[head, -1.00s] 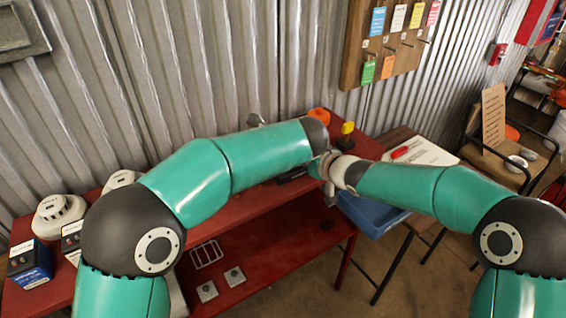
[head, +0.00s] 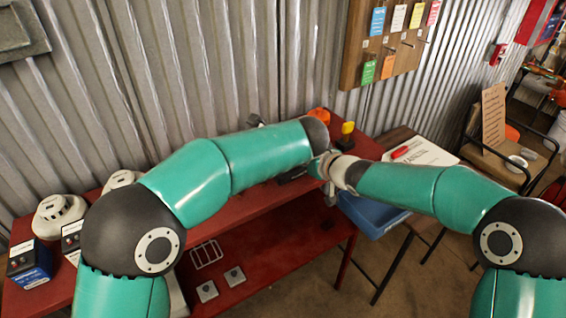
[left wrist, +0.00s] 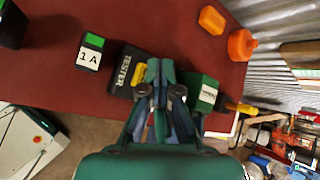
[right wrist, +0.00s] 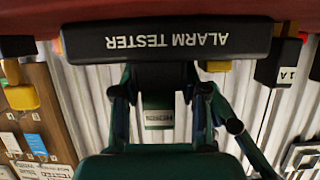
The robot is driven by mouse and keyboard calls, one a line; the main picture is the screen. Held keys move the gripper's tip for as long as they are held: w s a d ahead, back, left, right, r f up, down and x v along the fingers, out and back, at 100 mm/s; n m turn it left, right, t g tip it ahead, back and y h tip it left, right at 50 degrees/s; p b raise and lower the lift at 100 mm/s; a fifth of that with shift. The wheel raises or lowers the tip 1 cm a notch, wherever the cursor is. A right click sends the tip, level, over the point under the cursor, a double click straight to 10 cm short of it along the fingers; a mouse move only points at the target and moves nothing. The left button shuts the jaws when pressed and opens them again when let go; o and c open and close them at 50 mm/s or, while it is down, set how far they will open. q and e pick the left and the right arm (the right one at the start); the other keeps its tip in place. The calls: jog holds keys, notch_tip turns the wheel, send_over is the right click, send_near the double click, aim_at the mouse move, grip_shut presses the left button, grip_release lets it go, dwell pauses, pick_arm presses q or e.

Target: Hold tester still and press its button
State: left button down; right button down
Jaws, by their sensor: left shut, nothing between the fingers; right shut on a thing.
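The black alarm tester (right wrist: 220,40) spans the upper part of the right wrist view, with its lettering upside down. My right gripper (right wrist: 162,72) is shut on its near side. In the left wrist view the tester (left wrist: 122,72) lies over the red table top, partly hidden by my left gripper (left wrist: 160,68). My left gripper is shut and empty, with its fingertips at the tester; I cannot tell whether they touch it. The tester's button is not clearly visible. In the head view my arms meet over the table and hide both gripper tips.
A block marked 1A (left wrist: 90,52) stands beside the tester on the red table (left wrist: 60,85). Orange pieces (left wrist: 241,45) lie near the table's edge. Detectors (head: 58,215) and boxes stand at the table's left end. A corrugated wall (head: 200,70) closes the back.

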pick_arm(q)
jog(key=shift+f, duration=0.15)
jog(key=shift+s+f, duration=0.1)
jog(key=shift+f, duration=0.2)
